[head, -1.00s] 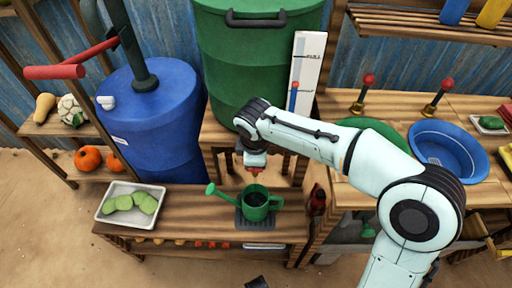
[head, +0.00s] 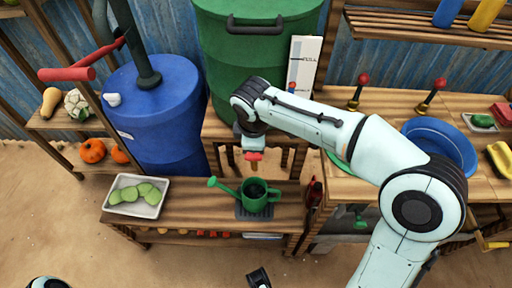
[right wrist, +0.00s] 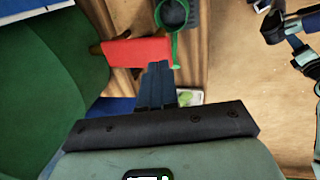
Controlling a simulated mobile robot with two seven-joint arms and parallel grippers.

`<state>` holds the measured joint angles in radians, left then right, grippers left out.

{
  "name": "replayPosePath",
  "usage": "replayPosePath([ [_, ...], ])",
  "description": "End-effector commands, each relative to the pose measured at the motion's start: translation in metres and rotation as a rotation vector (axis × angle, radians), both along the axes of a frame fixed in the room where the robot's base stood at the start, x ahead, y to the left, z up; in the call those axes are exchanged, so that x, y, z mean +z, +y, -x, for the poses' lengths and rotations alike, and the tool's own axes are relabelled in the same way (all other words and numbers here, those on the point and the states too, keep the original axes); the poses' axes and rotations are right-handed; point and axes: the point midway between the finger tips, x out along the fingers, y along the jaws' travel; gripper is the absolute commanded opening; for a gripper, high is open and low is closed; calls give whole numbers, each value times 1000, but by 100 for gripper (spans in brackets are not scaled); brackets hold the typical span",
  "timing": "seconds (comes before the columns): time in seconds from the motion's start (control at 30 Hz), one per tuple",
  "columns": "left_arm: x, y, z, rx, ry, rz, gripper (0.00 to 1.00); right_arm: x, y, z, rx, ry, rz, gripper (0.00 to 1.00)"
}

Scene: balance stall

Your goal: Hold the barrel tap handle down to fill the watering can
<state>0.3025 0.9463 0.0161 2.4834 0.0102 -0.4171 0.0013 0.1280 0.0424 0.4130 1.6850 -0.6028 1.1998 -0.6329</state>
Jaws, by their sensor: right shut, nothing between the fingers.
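The green barrel (head: 255,75) stands at the back centre. Its red tap handle (head: 254,156) shows just under my right gripper (head: 250,148); in the right wrist view the handle (right wrist: 125,50) lies close to the fingers (right wrist: 157,88). These fingers are shut and empty; I cannot tell if they touch the handle. The green watering can (head: 258,206) stands upright below, on a dark grate, its spout to the left. Its inside looks dark, and I see no stream clearly. A dark end of my left gripper (head: 258,277) shows at the bottom edge, mostly cut off.
A gauge board (head: 304,62) with a red marker stands beside the barrel, its lower part hidden. A blue barrel (head: 155,115) with a red pump handle stands left. A tray (head: 122,208) of green slices shares the low bench. A blue basin (head: 440,145) is at right.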

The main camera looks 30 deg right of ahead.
Motion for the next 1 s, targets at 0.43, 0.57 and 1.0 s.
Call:
replayPosePath([
  [0.43, 12, 0, 5, -3, 20, 2, 43, 65, 7, 10, 0, -2, -1, 0],
  [0.57, 12, 0, 5, -4, 21, 3, 43, 66, 7, 11, 0, -1, 0, 0],
  [1.0, 11, 0, 5, -3, 20, 2, 43, 66, 7, 11, 0, -1, 0, 0],
])
